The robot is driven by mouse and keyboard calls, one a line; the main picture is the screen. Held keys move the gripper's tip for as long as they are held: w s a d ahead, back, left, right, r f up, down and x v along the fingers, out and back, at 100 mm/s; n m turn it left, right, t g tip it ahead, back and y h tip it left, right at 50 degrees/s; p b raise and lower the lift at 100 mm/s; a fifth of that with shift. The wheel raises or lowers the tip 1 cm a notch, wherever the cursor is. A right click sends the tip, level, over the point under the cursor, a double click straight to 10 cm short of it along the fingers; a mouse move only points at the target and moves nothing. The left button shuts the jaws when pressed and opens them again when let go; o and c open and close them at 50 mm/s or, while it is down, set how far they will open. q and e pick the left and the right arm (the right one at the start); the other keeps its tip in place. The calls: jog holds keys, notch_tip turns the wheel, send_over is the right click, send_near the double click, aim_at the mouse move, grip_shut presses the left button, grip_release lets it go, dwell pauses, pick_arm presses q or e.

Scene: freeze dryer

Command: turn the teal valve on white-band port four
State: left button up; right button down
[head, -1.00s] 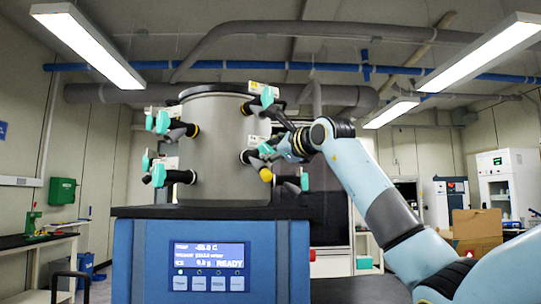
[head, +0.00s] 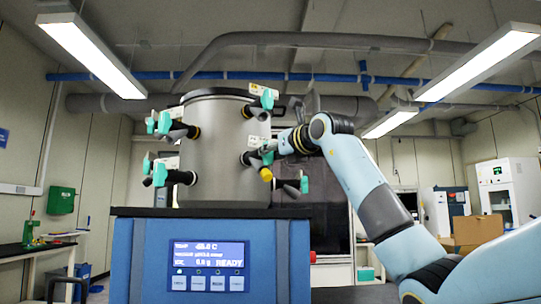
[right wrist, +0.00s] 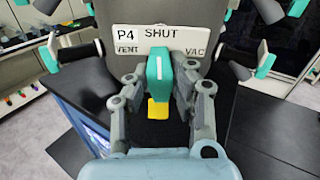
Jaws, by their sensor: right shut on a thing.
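The teal valve (right wrist: 158,68) is upright in the right wrist view, in front of a white plate (right wrist: 140,42) reading P4, SHUT, VENT and VAC. My right gripper (right wrist: 160,75) has one finger on each side of the valve handle and is shut on it. A yellow part (right wrist: 158,108) shows below the handle. In the head view my right gripper (head: 276,147) reaches from the right to this valve (head: 267,156) on the right side of the grey drum (head: 225,150). The port's band is hidden. My left gripper is not in view.
Several other ports with teal valves stick out of the drum, one above (head: 268,98) and one to the lower right (head: 304,184) of my gripper. The drum stands on a blue cabinet (head: 150,255) with a lit display reading READY.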

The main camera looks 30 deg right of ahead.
jog(key=shift+f+m, duration=0.1)
jog(key=shift+m, duration=0.4)
jog(key=c, duration=1.2)
grip_release()
jog(key=s, duration=1.2)
jog(key=shift+a, duration=0.2)
